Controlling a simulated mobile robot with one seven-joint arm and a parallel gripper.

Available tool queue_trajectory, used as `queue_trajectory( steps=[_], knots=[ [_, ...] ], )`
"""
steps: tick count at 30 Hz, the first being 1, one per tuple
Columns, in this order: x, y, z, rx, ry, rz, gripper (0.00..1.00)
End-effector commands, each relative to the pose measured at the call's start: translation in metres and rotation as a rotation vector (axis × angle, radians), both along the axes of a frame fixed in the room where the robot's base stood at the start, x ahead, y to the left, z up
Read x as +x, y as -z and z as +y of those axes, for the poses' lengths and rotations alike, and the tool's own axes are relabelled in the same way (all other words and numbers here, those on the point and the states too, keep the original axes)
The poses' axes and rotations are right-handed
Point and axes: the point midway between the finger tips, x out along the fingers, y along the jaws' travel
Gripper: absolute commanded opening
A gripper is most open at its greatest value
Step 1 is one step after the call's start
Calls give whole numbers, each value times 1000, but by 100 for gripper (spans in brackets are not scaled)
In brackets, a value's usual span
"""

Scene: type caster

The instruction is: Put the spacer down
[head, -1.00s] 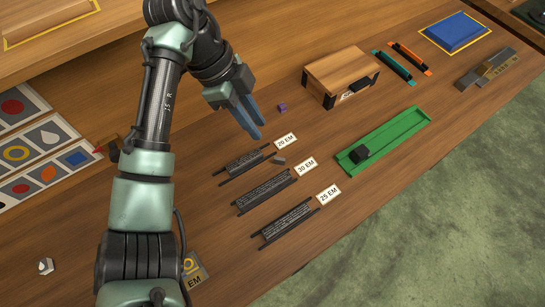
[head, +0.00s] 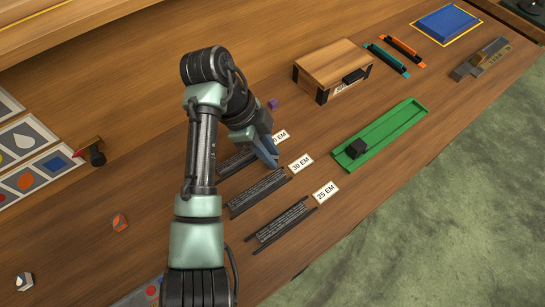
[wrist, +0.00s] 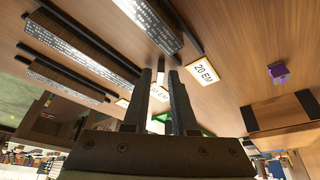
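My gripper (head: 271,160) is low over the table, by the right end of the rack labelled 20 EM (head: 240,160). In the wrist view its two fingers (wrist: 160,78) stand apart, with the 30 EM label (wrist: 159,92) showing through the gap. I cannot make out the spacer for sure. A small grey piece that lay by the 20 EM rack is now hidden behind the fingers in the head view. Whether anything small sits between the fingertips is unclear.
Racks labelled 30 EM (head: 256,194) and 25 EM (head: 280,224) lie nearer the front. A green tray (head: 395,130) with a dark block (head: 356,148) is to the right. A wooden box (head: 332,66) and a purple cube (head: 273,103) stand behind.

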Motion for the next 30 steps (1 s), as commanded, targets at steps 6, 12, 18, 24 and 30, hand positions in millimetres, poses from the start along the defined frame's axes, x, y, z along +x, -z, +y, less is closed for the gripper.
queue_trajectory(
  steps=[6, 12, 18, 24, 30],
  knots=[
    [0, -1, 0, 0, 0, 0, 11],
    [0, -1, 0, 0, 0, -1, 0],
    [0, -1, 0, 0, 0, -1, 0],
    [1, -7, 0, 1, 0, -2, 0],
    [1, -47, 2, 3, -1, -6, 0]
  ],
)
